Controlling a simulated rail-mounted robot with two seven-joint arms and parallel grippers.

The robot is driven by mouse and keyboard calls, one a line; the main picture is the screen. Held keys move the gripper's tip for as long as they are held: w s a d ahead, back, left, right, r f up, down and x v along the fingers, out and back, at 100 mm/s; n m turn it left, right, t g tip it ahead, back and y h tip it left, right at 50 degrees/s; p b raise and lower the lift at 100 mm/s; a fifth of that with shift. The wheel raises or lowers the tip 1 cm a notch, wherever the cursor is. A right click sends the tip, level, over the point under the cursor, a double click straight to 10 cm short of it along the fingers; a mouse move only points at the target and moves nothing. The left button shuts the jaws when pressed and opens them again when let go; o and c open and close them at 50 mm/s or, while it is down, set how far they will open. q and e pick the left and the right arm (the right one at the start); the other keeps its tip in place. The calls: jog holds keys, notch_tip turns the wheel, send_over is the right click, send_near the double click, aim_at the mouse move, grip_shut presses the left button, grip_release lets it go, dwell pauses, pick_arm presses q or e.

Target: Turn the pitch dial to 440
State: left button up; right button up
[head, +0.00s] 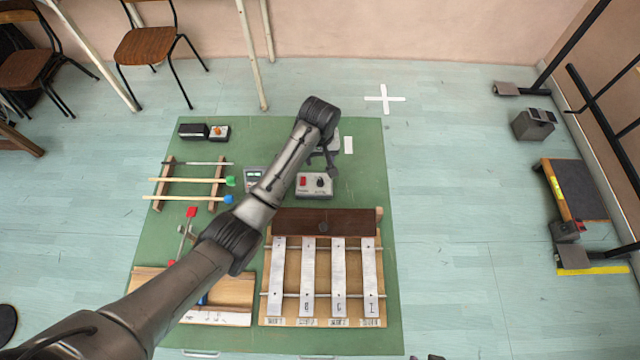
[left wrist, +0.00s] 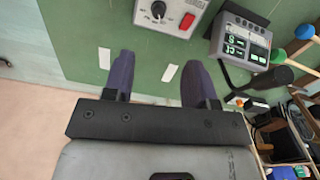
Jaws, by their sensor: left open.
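The grey control box (head: 314,193) lies on the green mat, with a black dial (head: 320,182) on its right and a red switch (head: 303,181) on its left. In the left wrist view the dial (left wrist: 158,9) shows at the top edge, beside the red switch (left wrist: 187,21). A display unit (left wrist: 240,40) with lit digits, too small to read surely, stands beside the box. My left gripper (head: 322,164) is open and empty, just behind the box in the head view. Its two fingers (left wrist: 160,70) are apart from the dial. My right gripper is not seen.
A xylophone-like frame with metal bars (head: 324,280) stands in front of the box. Mallets on a wooden rack (head: 218,180) lie to the left. Small boxes (head: 194,130) stand at the mat's back left. Bare mat (head: 365,180) lies right of the box.

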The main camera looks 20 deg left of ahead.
aim_at(320, 180)
pick_arm(q)
notch_tip(320, 180, down, 12)
jog(key=b, duration=0.2)
jog(key=shift+w+d+r+b, duration=0.1)
jog(key=shift+b, duration=0.3)
jog(key=shift+f, duration=0.9)
jog(key=shift+c, duration=0.4)
jog(key=c, duration=0.8)
jog(key=shift+r, duration=0.15)
jog(key=shift+c, duration=0.2)
jog(key=shift+m+p, duration=1.05)
jog(key=shift+m, duration=0.05)
jog(key=shift+m+p, duration=0.8)
jog(key=shift+m, duration=0.8)
jog(key=shift+f, duration=0.2)
